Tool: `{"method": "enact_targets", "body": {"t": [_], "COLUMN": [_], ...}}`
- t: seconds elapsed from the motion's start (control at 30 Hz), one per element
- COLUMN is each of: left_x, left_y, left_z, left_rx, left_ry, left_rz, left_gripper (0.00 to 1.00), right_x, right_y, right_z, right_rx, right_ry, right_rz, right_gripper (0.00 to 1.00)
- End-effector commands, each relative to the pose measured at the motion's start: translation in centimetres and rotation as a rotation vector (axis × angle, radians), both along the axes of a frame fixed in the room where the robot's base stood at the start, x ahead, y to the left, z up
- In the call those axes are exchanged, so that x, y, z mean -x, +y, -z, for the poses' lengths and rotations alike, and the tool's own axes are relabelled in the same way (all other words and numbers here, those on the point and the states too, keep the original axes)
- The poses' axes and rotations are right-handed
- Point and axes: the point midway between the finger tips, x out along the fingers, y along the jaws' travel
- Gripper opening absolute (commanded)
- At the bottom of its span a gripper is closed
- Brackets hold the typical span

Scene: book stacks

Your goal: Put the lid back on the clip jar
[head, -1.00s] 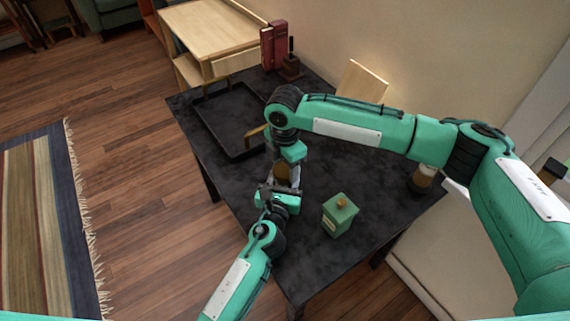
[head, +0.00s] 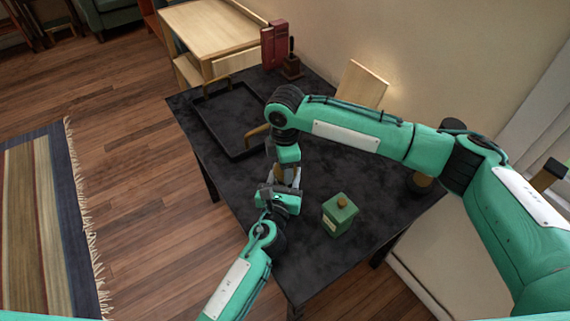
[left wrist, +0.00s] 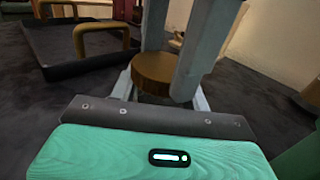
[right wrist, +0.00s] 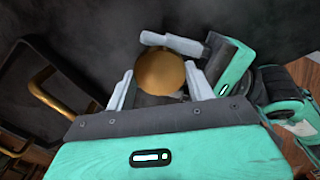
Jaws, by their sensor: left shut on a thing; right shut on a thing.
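A round brown lid (left wrist: 160,70) is between the long grey fingers of my right gripper (right wrist: 160,88), which reaches down from above. My right gripper is shut on the lid. The clip jar (right wrist: 155,99) shows only as a dark patch under the lid. My left gripper (left wrist: 160,95) is shut on the jar below the lid, its fingers on either side. In the head view both grippers meet above the table's left part, and the lid (head: 279,175) is mostly hidden. I cannot tell whether lid and jar touch.
A green canister with a knob (head: 340,214) stands right of the grippers on the dark table (head: 320,265). A black tray with brass handles (head: 225,120) lies behind them. Another jar (head: 419,183) is partly behind my right arm. Red books (head: 274,46) stand at the back.

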Motion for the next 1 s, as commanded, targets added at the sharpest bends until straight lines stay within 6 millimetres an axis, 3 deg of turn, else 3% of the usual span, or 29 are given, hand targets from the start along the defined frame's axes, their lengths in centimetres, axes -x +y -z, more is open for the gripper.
{"method": "enact_targets", "body": {"t": [0.43,0.47,0.57,0.87,1.0], "left_x": [0.0,0.0,0.0,0.0,0.0], "left_y": [0.0,0.0,0.0,0.0,0.0], "left_z": [0.0,0.0,0.0,0.0,0.0], "left_rx": [0.0,0.0,0.0,0.0,0.0], "left_ry": [0.0,0.0,0.0,0.0,-0.001], "left_rz": [0.0,0.0,0.0,0.0,0.0], "left_gripper": [0.0,0.0,0.0,0.0,0.0], "right_x": [-0.1,-0.1,-0.1,-0.1,-0.1], "right_y": [-0.1,-0.1,-0.1,0.0,0.0], "right_z": [0.0,0.0,0.0,-0.1,-1.1], "right_rx": [0.002,0.002,0.002,0.0,-0.001], "right_ry": [-0.002,-0.002,-0.002,-0.001,-0.002], "right_rz": [0.002,0.002,0.002,0.001,0.0], "right_gripper": [0.27,0.56,0.76,0.76,0.76]}}
